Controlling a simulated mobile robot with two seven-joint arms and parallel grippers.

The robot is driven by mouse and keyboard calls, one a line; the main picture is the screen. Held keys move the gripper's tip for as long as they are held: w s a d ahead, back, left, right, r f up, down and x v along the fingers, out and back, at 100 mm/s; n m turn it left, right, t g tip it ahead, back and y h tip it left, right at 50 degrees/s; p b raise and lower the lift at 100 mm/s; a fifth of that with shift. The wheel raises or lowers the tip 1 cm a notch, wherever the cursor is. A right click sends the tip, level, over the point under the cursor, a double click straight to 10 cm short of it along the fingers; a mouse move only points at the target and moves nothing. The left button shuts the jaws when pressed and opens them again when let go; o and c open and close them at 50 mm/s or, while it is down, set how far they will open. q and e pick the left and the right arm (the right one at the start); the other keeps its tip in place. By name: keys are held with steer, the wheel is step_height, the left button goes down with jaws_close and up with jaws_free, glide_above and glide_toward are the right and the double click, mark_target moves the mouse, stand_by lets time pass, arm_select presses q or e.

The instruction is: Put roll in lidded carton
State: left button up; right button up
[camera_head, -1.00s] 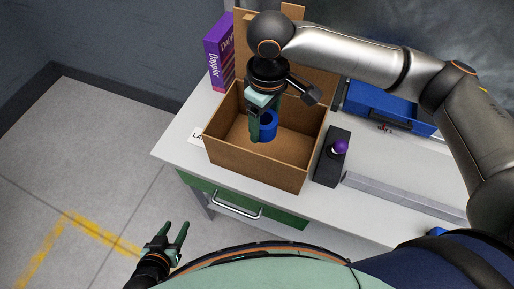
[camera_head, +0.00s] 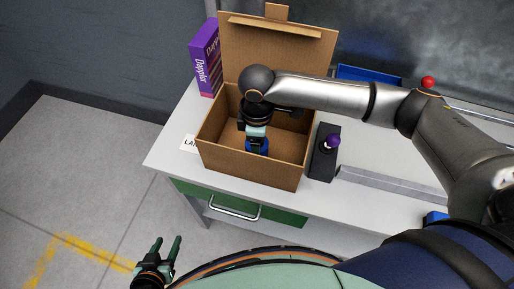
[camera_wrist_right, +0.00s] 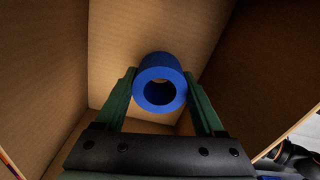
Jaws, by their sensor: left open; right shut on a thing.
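The carton (camera_head: 249,168) is a brown cardboard box on the table with its lid (camera_head: 277,57) standing open at the back. The roll (camera_wrist_right: 160,84) is a blue ring-shaped cylinder with an open core. My right gripper (camera_wrist_right: 160,88) is shut on the roll, with a green finger on each side, and holds it inside the carton. In the head view the roll (camera_head: 257,147) shows low between the carton walls, partly hidden by the gripper. Whether it touches the carton floor I cannot tell. My left gripper (camera_head: 168,248) is open and empty, in front of the table at lower left.
A purple box (camera_head: 205,60) stands behind the carton's left side. A dark block with a purple knob (camera_head: 333,141) is close to the carton's right. A blue bin (camera_head: 368,75) is at the back, a grey rail (camera_head: 390,192) at right. A green drawer (camera_head: 238,205) is below the tabletop.

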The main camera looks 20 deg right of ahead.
steer(key=shift+f, duration=0.9)
steer(key=shift+f, duration=0.1)
steer(key=o, duration=1.4)
step_height(320, 180, up, 12)
steer(key=shift+p, duration=0.4)
